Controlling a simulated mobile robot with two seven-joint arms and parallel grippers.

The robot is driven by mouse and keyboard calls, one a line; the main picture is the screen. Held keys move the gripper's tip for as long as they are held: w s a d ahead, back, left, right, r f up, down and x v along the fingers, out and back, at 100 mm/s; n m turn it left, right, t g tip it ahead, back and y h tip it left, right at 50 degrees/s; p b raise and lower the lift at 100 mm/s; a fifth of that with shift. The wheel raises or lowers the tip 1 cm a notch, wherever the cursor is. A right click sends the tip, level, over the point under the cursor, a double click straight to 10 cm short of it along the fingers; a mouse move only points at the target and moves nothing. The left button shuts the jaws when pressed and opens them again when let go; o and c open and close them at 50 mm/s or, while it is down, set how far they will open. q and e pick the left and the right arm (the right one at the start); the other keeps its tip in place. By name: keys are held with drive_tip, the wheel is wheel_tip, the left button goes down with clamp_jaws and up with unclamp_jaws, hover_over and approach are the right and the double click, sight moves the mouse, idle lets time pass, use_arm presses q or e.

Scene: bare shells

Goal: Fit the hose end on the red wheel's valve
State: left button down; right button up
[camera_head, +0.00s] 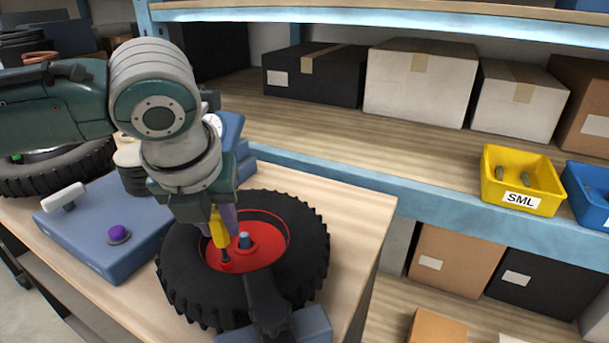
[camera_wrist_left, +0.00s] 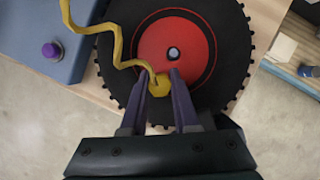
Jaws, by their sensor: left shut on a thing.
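The red wheel (camera_head: 262,256), a red hub in a black knobbly tyre (camera_head: 312,243), lies flat on the wooden table; the red hub (camera_wrist_left: 205,45) also fills the middle of the left wrist view. My left gripper (camera_head: 221,222) is above the near left part of the hub, shut on the yellow hose end (camera_head: 219,236). In the left wrist view the yellow hose end (camera_wrist_left: 159,84) is between the fingertips. Its dark lower tip points down at a small red valve (camera_head: 227,266); I cannot tell whether it is seated. My right gripper is out of view.
A blue unit (camera_head: 95,235) with a purple button (camera_head: 118,233) stands left of the wheel. A black arm-like piece (camera_head: 267,304) reaches over the tyre's near edge. A shelf with boxes and a yellow bin (camera_head: 522,192) is behind. Bare table (camera_head: 355,215) lies right of the wheel.

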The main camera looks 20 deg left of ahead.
use_arm(q)
drive_tip(key=shift+f, duration=0.2)
drive_tip(key=shift+f, duration=0.35)
drive_tip(key=shift+f, duration=0.1)
drive_tip(key=shift+f, duration=0.65)
idle(0.9)
drive_tip(key=c, duration=0.6)
unclamp_jaws()
